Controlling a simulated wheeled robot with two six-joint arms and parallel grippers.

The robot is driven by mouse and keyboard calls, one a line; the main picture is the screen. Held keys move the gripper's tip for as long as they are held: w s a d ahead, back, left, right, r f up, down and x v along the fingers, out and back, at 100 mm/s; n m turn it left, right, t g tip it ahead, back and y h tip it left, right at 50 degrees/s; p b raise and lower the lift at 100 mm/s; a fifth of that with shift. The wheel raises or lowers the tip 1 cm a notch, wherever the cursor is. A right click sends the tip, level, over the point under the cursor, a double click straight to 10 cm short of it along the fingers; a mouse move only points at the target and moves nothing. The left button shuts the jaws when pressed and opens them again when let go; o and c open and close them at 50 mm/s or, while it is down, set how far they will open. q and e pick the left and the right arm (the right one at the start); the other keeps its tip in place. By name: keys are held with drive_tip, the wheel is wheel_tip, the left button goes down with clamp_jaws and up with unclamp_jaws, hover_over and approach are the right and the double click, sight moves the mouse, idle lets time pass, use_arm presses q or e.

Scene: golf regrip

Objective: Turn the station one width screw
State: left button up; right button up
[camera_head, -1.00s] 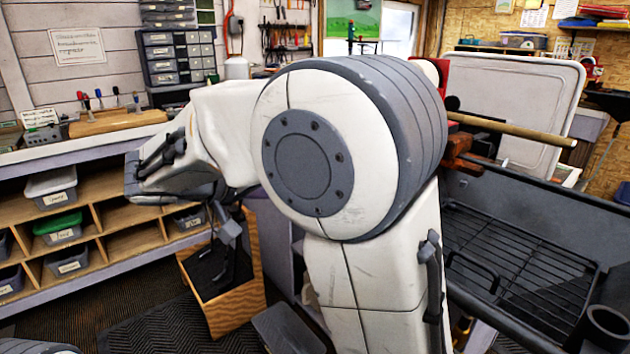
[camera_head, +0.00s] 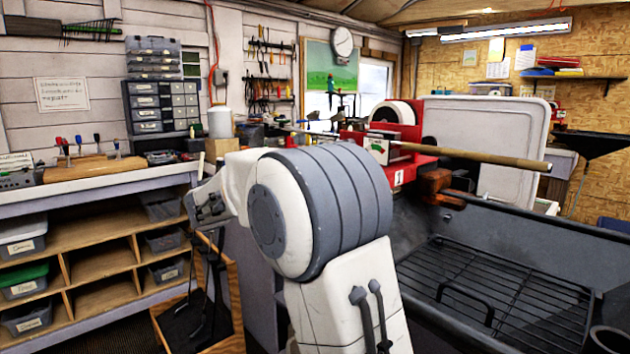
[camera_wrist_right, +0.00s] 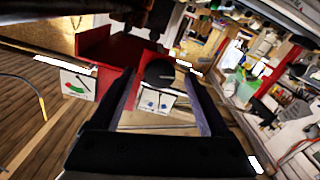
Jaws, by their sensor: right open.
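The red station (camera_head: 405,140) with a "1" label stands on the bench, partly behind my arm in the head view. In the right wrist view its red housing (camera_wrist_right: 92,58) is close ahead. A round black knob (camera_wrist_right: 160,74), apparently the width screw, shows there above a white label with blue marks (camera_wrist_right: 153,102). My right gripper (camera_wrist_right: 160,82) is open and empty. Its fingers lie left and right of the knob in the picture; I cannot tell if they touch it. My right gripper is not clearly visible in the head view. My left gripper is not in view.
A club shaft with a tan grip (camera_head: 480,157) sticks out to the right from the station. A wooden clamp block (camera_head: 437,186) sits beneath it. A dark basin with a wire rack (camera_head: 500,290) lies in front. A red-green gauge (camera_wrist_right: 76,84) sits left in the wrist view.

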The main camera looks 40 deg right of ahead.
drive_tip(key=shift+d, duration=0.35)
clamp_jaws()
drive_tip(key=shift+n, duration=0.3)
